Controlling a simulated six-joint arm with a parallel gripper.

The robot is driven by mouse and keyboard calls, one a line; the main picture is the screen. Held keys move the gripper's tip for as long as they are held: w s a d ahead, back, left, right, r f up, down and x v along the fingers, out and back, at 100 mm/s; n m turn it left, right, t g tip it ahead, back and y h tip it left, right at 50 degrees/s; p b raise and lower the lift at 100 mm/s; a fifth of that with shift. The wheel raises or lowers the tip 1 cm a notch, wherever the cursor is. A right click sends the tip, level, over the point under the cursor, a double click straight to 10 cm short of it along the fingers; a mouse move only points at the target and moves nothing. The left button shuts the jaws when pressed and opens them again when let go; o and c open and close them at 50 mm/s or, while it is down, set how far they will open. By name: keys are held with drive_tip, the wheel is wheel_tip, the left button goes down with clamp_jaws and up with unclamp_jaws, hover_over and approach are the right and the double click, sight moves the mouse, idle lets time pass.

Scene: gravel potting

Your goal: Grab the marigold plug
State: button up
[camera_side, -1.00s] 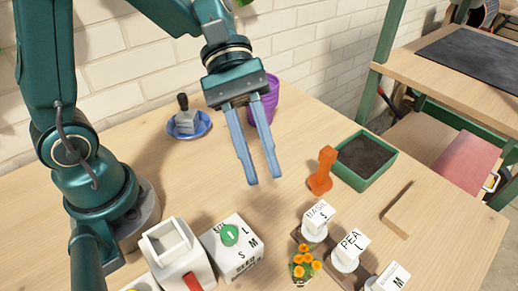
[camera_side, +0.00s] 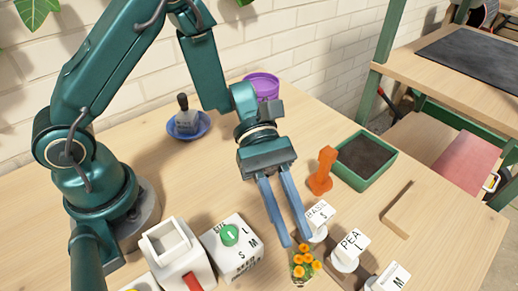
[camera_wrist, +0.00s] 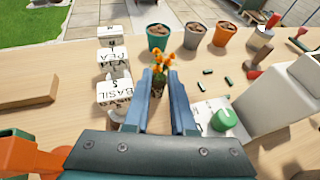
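The marigold plug (camera_side: 303,262) has orange flowers over green leaves and stands at the front of the bench, beside the white block marked BASIL. In the wrist view the marigold plug (camera_wrist: 160,74) shows between and beyond my fingertips, with a dark root ball below the flowers. My gripper (camera_side: 295,241) points down toward it with its two blue fingers apart and empty. The fingertips are close to the flowers in the side view; I cannot tell whether they touch. In the wrist view my gripper (camera_wrist: 162,82) has a clear gap between its fingers.
White blocks marked BASIL (camera_side: 318,214) and PEA (camera_side: 352,243) stand close on the right. A white box with a green knob (camera_side: 229,236) is to the left. An orange tool (camera_side: 322,172) and a green soil tray (camera_side: 368,160) lie behind. Several pots (camera_wrist: 193,34) stand beyond the plug.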

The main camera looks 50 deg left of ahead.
sight(306, 260)
drive_tip(key=shift+x, duration=2.8)
clamp_jaws()
